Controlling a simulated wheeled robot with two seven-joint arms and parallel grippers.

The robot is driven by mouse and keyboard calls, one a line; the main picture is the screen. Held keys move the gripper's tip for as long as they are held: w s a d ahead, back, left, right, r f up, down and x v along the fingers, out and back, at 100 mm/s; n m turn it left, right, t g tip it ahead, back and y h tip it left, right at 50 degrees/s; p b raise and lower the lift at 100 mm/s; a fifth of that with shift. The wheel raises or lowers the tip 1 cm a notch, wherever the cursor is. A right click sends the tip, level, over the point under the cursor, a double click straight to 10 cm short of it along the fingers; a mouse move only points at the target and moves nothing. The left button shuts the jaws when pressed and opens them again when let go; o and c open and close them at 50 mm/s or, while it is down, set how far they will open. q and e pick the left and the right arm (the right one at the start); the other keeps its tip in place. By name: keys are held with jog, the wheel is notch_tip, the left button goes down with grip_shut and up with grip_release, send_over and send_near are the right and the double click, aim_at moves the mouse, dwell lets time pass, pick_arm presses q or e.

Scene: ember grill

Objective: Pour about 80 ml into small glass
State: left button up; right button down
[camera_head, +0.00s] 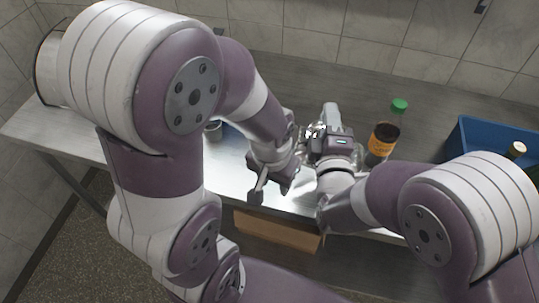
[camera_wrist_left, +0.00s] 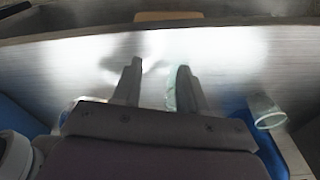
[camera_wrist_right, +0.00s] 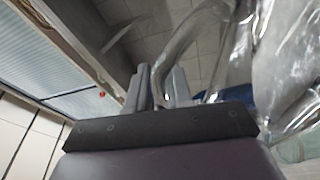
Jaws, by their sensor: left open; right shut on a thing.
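In the head view my right gripper (camera_head: 328,115) is shut on a clear vessel (camera_head: 312,131). In the right wrist view, its curved handle (camera_wrist_right: 185,42) and transparent wall (camera_wrist_right: 285,65) show beside the closed fingers (camera_wrist_right: 158,88). Its contents cannot be made out. My left gripper (camera_head: 265,188) is open and low near the counter's front edge. In the left wrist view, a greenish glass edge (camera_wrist_left: 171,92) shows beside the right finger of the open gripper (camera_wrist_left: 157,72); its full shape is hidden. Another clear glass (camera_wrist_left: 265,112) is at the right.
A dark bottle with an orange label (camera_head: 381,144) and green cap stands right of my right gripper. A blue crate (camera_head: 482,128) holding bottles is at the far right. A small grey cup (camera_head: 213,131) is behind my left arm. A wooden panel (camera_head: 277,231) sits below the counter edge.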

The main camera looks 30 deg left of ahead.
pick_arm(q)
jog(key=shift+w+a+r+p, duration=0.7)
jog(key=shift+r, duration=0.1)
pick_arm(e)
jog(key=shift+s+a+r+n, duration=0.25)
jog(key=shift+a+r+n, duration=0.25)
jog(key=shift+r+n, duration=0.15)
dwell(1.3)
pick_arm(q)
jog(key=shift+f, duration=0.1)
